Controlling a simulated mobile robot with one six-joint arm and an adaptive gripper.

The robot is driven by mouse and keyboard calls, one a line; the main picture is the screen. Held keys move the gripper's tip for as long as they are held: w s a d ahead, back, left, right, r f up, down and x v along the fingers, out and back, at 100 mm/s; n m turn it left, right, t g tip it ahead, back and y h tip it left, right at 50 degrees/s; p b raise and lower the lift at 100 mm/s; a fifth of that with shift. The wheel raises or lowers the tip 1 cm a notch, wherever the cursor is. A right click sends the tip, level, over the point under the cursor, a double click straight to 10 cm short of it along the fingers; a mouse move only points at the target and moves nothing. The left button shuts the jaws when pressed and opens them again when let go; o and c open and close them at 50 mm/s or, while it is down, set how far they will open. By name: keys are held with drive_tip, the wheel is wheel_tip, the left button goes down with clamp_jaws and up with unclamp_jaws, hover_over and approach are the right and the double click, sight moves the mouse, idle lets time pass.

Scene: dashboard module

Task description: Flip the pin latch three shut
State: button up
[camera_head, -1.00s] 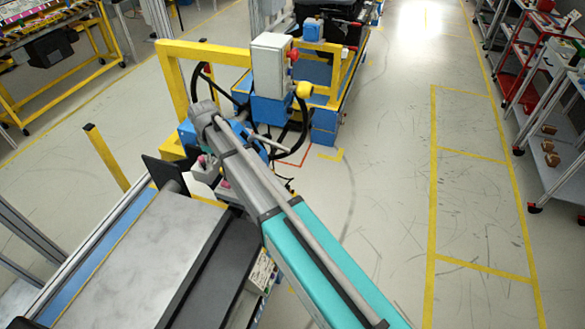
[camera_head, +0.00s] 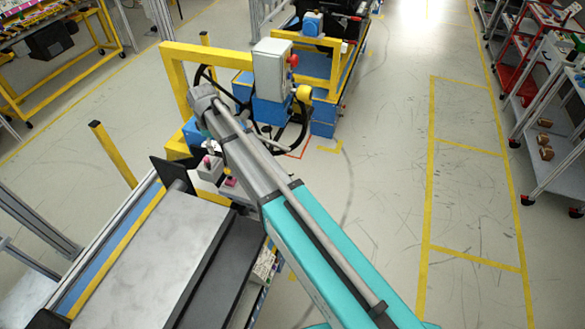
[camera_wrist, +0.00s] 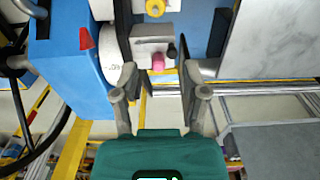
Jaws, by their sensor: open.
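In the wrist view my gripper (camera_wrist: 164,82) is open and empty, its two dark fingers pointing at a light grey block (camera_wrist: 150,34). A pink knob (camera_wrist: 158,62) and a small black knob (camera_wrist: 171,52) stick out of that block, near the space between the fingertips. I cannot tell whether either touches a finger. No label marks pin latch three, so I cannot tell which part it is or how it stands.
A blue box (camera_wrist: 72,62) with a red triangle stands left of the fingers, with a black hose beside it. A pale metal plate (camera_wrist: 268,40) lies to the right. In the head view a yellow frame (camera_head: 176,80) and grey control box (camera_head: 272,68) stand behind.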

drive_tip(key=shift+r+p, duration=1.7)
drive_tip(key=shift+r, duration=0.35)
drive_tip(key=s+d+f+m+b, duration=0.2)
drive_tip(key=s+d+f+b, duration=0.1)
drive_tip(key=d, duration=0.5)
drive_tip(key=s+d+f+m+b, duration=0.2)
drive_tip(key=d+f+m+b, duration=0.1)
drive_tip(key=d, duration=0.5)
drive_tip(key=s+d+f+m+b, duration=0.3)
drive_tip(key=d+f+b, duration=0.1)
drive_tip(key=d, duration=0.4)
drive_tip(key=shift+s+d+f+b, duration=0.35)
drive_tip(key=shift+f+b, duration=0.05)
drive_tip(key=shift+f, duration=0.05)
drive_tip(key=shift+s, duration=0.1)
drive_tip(key=s+d+f+m+b, duration=0.5)
drive_tip(key=s+d, duration=0.4)
drive_tip(key=d, duration=0.2)
drive_tip(key=shift+f+b, duration=0.75)
drive_tip(key=shift+b, duration=0.05)
drive_tip(key=shift+s, duration=0.15)
